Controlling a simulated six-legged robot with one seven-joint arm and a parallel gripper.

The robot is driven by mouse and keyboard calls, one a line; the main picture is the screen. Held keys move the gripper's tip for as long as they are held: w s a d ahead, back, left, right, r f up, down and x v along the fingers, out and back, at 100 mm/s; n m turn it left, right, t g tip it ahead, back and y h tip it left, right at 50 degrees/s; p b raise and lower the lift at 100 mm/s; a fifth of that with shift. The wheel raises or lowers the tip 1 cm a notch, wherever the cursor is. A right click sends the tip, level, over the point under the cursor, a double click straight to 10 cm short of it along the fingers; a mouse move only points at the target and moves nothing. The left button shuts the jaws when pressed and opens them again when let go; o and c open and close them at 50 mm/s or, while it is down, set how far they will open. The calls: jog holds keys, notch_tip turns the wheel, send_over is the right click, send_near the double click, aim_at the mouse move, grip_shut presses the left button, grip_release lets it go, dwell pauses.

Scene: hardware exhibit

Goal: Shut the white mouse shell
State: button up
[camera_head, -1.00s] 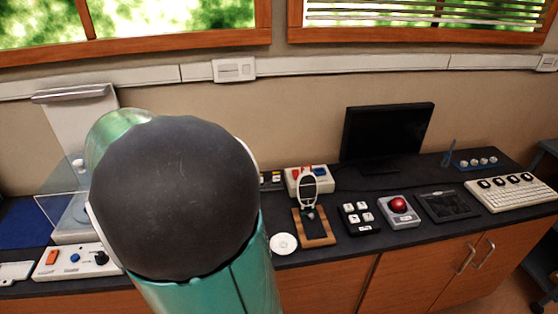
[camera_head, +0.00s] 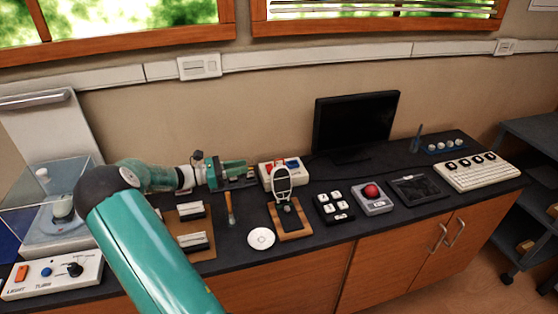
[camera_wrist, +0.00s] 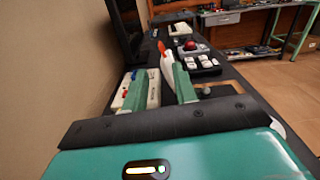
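The white mouse shell (camera_head: 281,180) stands raised, its dark oval inside facing the camera, above a dark mouse base (camera_head: 289,217) on a wooden board (camera_head: 305,225). In the wrist view a white piece with an orange-red tip (camera_wrist: 167,66), apparently the shell seen edge-on, shows ahead between the fingers. My gripper (camera_head: 254,176) points right, just left of the shell and apart from it in the head view. In the wrist view its two green fingers (camera_wrist: 160,84) are spread with nothing held between them.
A white box with coloured buttons (camera_head: 266,173) stands behind the shell. A round white disc (camera_head: 261,238) lies in front. An upright orange-handled tool (camera_head: 229,209) stands below my gripper. Right of the board are a keypad (camera_head: 334,208), a red trackball (camera_head: 371,192) and a monitor (camera_head: 355,125).

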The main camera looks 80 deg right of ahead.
send_over(280, 178)
jog(key=shift+w+d, duration=0.2)
jog(key=shift+d, duration=0.1)
grip_shut()
